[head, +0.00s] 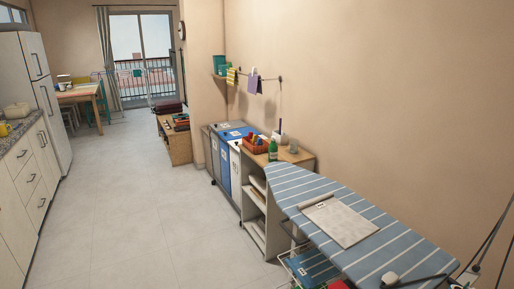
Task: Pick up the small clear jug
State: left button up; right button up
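A small, pale, see-through vessel (293,146), which looks like the clear jug, stands on the wooden top of a low white shelf unit (300,158) against the right wall. It is small in the view, and I cannot make out a handle or spout. A green bottle (273,151), a red-orange basket (254,144) and a white container (279,138) stand to its left on the same top. Neither of my grippers shows in the head view.
A striped ironing board (290,184) with a folded grey cloth (340,220) stands in front of the shelf unit. Blue and white bins (228,165) stand beyond the unit. The tiled floor (130,200) on the left is clear, up to white kitchen drawers (32,178).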

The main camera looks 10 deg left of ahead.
aim_at(293, 147)
jog(key=i+j+z, duration=0.15)
jog(key=i+j, duration=0.25)
jog(key=i+j+z, duration=0.15)
jog(key=i+j, duration=0.25)
jog(key=j, duration=0.15)
jog(key=i+j+z, duration=0.15)
jog(key=i+j, duration=0.2)
jog(key=j, duration=0.2)
